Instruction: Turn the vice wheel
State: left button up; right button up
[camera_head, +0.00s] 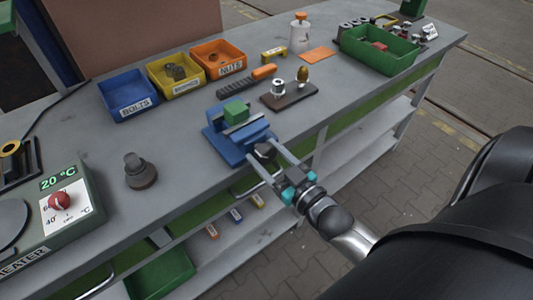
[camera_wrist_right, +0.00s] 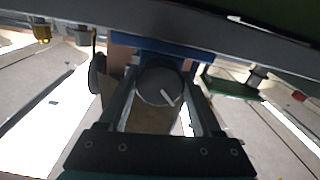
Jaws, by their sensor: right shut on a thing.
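The blue vice (camera_head: 226,143) stands at the front edge of the grey workbench, with a green block (camera_head: 235,111) between its jaws. The vice wheel (camera_head: 265,151) is a dark round knob on the vice's front side. My right gripper (camera_head: 264,160) reaches it from the lower right and is shut on it. In the right wrist view the wheel (camera_wrist_right: 160,87) sits between the two fingers, with a pale mark slanting on its face. The blue vice body (camera_wrist_right: 165,47) shows behind it. My left gripper is not in view.
On the bench (camera_head: 185,195) are blue (camera_head: 128,95), yellow (camera_head: 175,72) and orange (camera_head: 217,62) bins behind the vice. A dark stand (camera_head: 289,95) with small parts is to its right. A heater (camera_head: 62,215) and dark knob-like part (camera_head: 139,172) are left. The floor is clear.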

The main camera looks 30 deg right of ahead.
jog(key=shift+c, duration=0.4)
jog(key=m+p, duration=0.2)
jog(key=shift+r+m, duration=0.15)
jog(key=shift+m, duration=0.15)
jog(key=m+p, duration=0.2)
jog(key=shift+m, duration=0.3)
jog(key=m, duration=0.2)
jog(key=shift+m+p, duration=0.8)
jog(key=shift+m, duration=1.4)
